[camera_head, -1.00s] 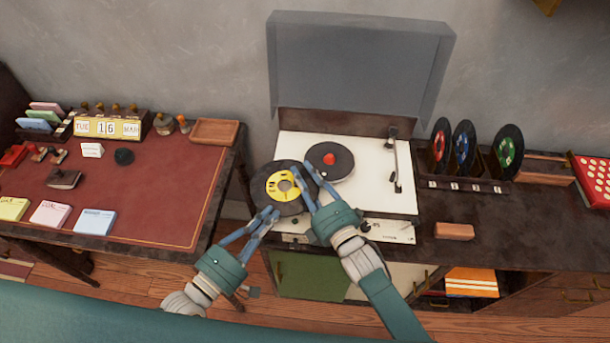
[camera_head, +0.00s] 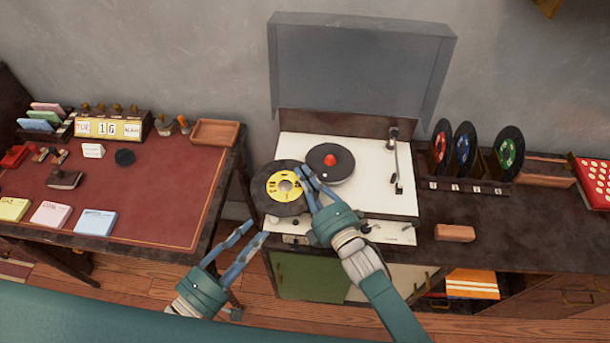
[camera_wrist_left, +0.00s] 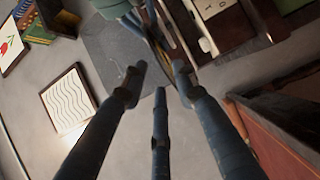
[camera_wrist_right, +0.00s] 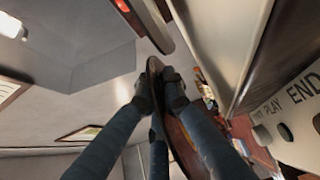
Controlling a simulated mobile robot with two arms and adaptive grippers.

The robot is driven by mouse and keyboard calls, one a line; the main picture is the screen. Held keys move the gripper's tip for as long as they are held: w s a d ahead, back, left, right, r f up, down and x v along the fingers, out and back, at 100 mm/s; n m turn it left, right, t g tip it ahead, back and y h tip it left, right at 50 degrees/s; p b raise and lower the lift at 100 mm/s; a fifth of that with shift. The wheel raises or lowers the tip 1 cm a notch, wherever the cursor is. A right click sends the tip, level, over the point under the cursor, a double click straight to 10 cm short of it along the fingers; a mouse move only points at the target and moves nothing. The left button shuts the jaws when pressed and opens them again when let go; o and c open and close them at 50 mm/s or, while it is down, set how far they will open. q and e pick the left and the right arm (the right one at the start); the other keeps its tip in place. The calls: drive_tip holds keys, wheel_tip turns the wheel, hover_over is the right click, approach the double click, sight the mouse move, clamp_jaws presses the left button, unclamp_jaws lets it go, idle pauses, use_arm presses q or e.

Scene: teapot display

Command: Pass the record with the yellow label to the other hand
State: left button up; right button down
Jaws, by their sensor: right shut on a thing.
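The black record with the yellow label (camera_head: 265,198) is in the head view, held tilted in front of the record player's left side. My right gripper (camera_head: 312,190) is shut on the record's right edge. In the right wrist view the record (camera_wrist_right: 182,150) shows nearly edge-on between the fingers. My left gripper (camera_head: 250,240) is open and empty, below and to the left of the record, apart from it. In the left wrist view its spread fingers (camera_wrist_left: 160,85) hold nothing.
The record player (camera_head: 370,185) has its lid up and a dark platter (camera_head: 330,161). Several records stand in a rack (camera_head: 470,184) at right. A desk (camera_head: 160,190) with cards and stamps is at left, with a gap between desk and cabinet. A wooden block (camera_head: 454,233) lies in front.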

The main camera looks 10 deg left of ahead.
use_arm(q)
drive_tip(key=v, duration=0.6)
drive_tip(key=s+a+f+m+g+y, duration=0.1)
drive_tip(key=a+f+m+g+y, duration=0.15)
drive_tip(key=f, duration=0.85)
drive_tip(key=s+a+f+m+g+y, duration=0.2)
drive_tip(key=a+f+m, duration=0.15)
drive_tip(key=f, duration=0.75)
drive_tip(key=s+a+f+m+g+y, duration=0.1)
drive_tip(key=a+f+m+g+y, duration=0.15)
drive_tip(key=f, duration=0.75)
drive_tip(key=s+d+f+m+g+y, duration=0.1)
drive_tip(key=s+d+f+m+g, duration=0.1)
drive_tip(key=s+f, duration=0.5)
drive_tip(key=s+d+f+m+g+y, duration=0.1)
drive_tip(key=s+f+m+g, duration=0.3)
drive_tip(key=s, duration=0.9)
wheel_tip(320, 180, down, 3)
drive_tip(key=shift+s+d+f+g, duration=0.25)
drive_tip(key=shift+s+d+g, duration=0.2)
drive_tip(key=shift+g, duration=0.35)
